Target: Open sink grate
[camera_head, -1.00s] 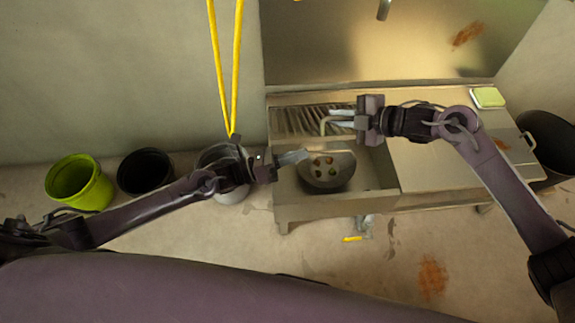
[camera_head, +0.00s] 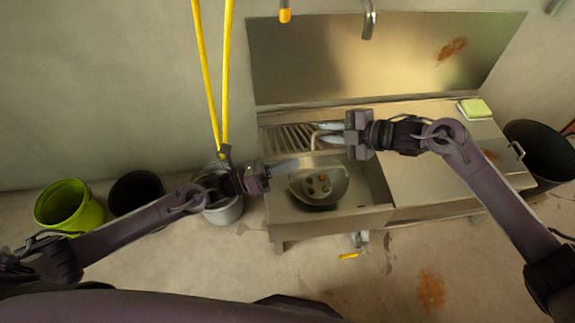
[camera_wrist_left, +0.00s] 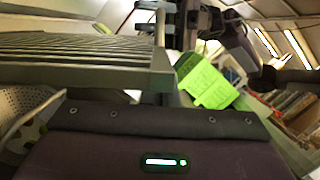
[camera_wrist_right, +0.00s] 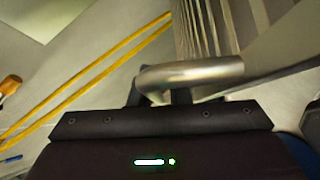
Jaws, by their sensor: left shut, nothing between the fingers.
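The slatted metal sink grate (camera_head: 284,138) is raised at an angle at the back of the left basin, leaving the front of the basin uncovered. A round strainer (camera_head: 308,199) with small coloured pieces lies in the basin. My right gripper (camera_head: 328,132) is at the grate's bent handle, its two fingers a little apart. The handle (camera_wrist_right: 190,73) crosses just ahead of it in the right wrist view; its grip is hidden. My left gripper (camera_head: 287,163) is shut and empty, over the basin in front of the grate. The grate's edge (camera_wrist_left: 85,75) is close in the left wrist view.
A steel counter (camera_head: 430,167) extends right of the basin, with a green-yellow sponge (camera_head: 475,109) behind. A faucet (camera_head: 369,20) hangs above. Yellow bars (camera_head: 212,90) stand left, near a grey bucket (camera_head: 223,211), black bucket (camera_head: 136,193) and green bucket (camera_head: 68,206).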

